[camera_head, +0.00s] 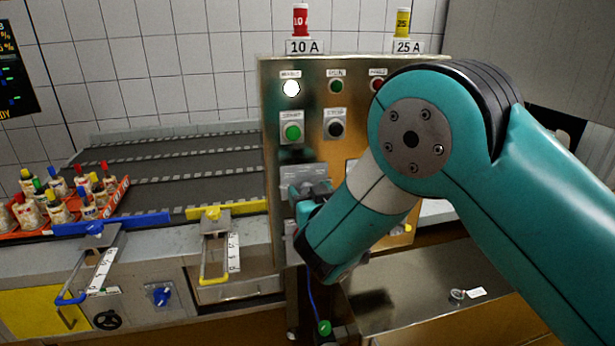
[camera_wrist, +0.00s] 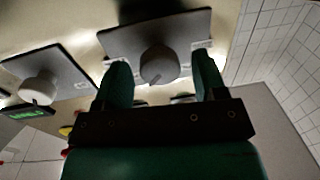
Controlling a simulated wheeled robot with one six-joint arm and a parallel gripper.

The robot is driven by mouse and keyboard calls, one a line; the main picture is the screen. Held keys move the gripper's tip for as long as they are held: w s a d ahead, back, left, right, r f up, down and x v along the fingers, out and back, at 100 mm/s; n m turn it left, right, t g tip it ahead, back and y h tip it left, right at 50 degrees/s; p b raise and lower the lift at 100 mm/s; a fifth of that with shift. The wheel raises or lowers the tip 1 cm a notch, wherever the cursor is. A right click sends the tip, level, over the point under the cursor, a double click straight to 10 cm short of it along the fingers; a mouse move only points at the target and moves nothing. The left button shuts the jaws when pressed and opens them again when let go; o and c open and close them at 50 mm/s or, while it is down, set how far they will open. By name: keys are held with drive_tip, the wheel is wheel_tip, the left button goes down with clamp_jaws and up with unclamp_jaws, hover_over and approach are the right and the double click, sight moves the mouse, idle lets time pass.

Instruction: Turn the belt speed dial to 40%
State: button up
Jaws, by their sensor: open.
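A round grey dial (camera_wrist: 158,65) on a dark square plate (camera_wrist: 125,42) shows in the wrist view. It has a dark mark at its lower edge; its label is too small and blurred to read. My gripper (camera_wrist: 160,78) is open, with one finger on either side of this dial; I cannot tell whether they touch it. A second grey dial (camera_wrist: 38,91) sits at left, near a green-lit display (camera_wrist: 27,113). I cannot tell from the lettering which is the belt speed dial. In the head view my gripper (camera_head: 311,192) is at the control panel (camera_head: 310,143), and my arm hides its lower right part.
The panel carries a lit white lamp (camera_head: 291,88), a green button (camera_head: 292,132) and a black button (camera_head: 336,129). A conveyor (camera_head: 180,172) lies left, with an orange tray (camera_head: 122,190) of bottles. Blue (camera_head: 140,221) and yellow (camera_head: 235,209) guide bars edge it.

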drive_tip(key=shift+w+a, duration=0.15)
drive_tip(key=shift+w, duration=0.35)
drive_tip(key=c, duration=0.9)
